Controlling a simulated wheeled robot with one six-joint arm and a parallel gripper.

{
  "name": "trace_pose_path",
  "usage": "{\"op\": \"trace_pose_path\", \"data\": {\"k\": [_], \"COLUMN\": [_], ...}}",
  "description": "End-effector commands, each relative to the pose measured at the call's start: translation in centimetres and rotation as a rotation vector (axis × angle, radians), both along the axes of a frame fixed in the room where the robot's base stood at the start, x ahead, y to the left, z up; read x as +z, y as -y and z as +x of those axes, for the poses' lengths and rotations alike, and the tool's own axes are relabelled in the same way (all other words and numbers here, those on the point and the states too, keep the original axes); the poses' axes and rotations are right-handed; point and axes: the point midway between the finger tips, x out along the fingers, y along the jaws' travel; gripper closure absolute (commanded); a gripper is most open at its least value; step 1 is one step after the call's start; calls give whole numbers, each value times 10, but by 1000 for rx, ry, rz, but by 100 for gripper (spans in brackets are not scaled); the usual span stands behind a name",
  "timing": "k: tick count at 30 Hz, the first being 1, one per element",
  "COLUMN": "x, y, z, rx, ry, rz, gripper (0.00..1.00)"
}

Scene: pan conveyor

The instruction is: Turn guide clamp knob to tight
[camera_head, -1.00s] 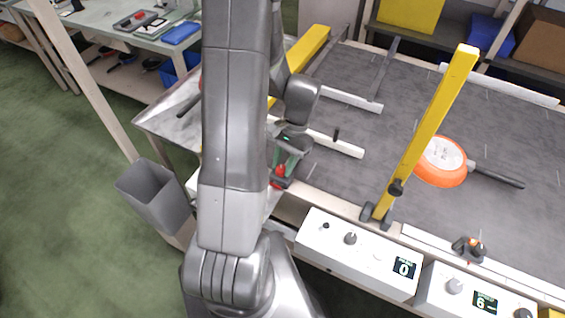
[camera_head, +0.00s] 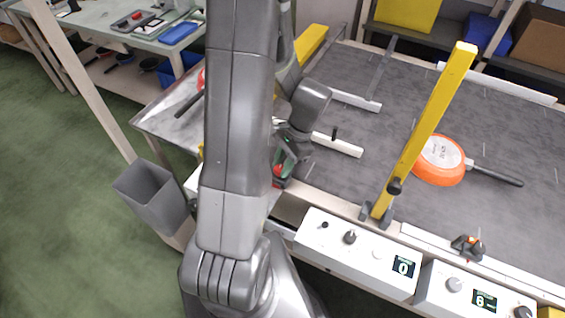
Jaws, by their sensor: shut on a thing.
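My gripper (camera_head: 281,172) is low at the near left edge of the conveyor, partly behind my own arm. It is shut around a small red part, which I take to be the guide clamp knob (camera_head: 278,169). Only a little red shows between the fingers, so the knob's angle cannot be read. A similar clamp (camera_head: 468,247), black with a red-orange top, stands on the near rail at the right, apart from my gripper.
A yellow post (camera_head: 425,130) rises from the near rail. An orange pan (camera_head: 438,160) lies on the grey belt (camera_head: 385,135). White guide bars (camera_head: 338,145) lie near my wrist. Control boxes (camera_head: 355,255) line the front. A grey bin (camera_head: 152,195) stands at the left.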

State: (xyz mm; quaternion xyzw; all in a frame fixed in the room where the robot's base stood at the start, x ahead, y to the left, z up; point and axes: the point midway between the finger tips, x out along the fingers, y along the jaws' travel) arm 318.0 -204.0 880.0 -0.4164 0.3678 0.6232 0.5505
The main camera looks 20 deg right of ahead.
Motion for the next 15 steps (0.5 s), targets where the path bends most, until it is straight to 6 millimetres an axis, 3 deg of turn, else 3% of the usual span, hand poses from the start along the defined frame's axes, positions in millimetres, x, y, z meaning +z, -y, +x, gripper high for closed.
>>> {"op": "trace_pose_path", "data": {"k": [6, 7, 9, 15], "x": [0, 0, 0, 0], "y": [1, 1, 1, 0], "z": [1, 1, 0, 0], "rx": [1, 1, 1, 1], "ry": [2, 2, 2, 1], "rz": [-2, -2, -2, -1], "gripper": [94, 66, 52, 50]}}
